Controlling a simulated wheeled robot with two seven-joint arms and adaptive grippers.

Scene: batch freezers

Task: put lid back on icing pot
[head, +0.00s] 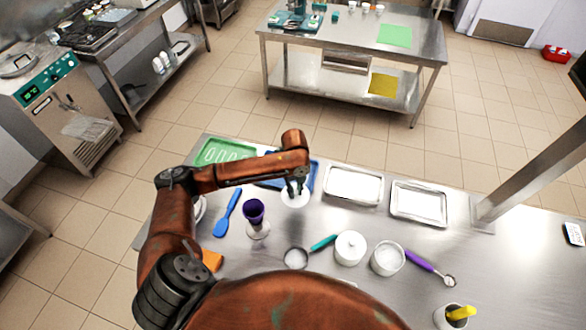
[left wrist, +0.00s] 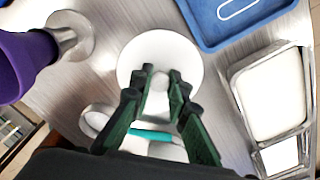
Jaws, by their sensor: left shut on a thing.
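My left gripper (head: 294,188) is shut on the knob of a round white lid (head: 295,200), left of the metal trays. In the left wrist view, the fingers (left wrist: 163,100) close on the knob from both sides, with the white disc (left wrist: 150,52) beyond them. I cannot tell whether the lid touches the table. An open white pot (head: 388,259) with pale contents stands at the front right of the lid, apart from it. My right gripper is not in view.
A purple cup (head: 254,211) on a metal foot and a blue spatula (head: 228,214) are left of the lid. Behind are a blue tray (left wrist: 225,25) and two metal trays (head: 353,185). A post (head: 535,172) rises at right.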

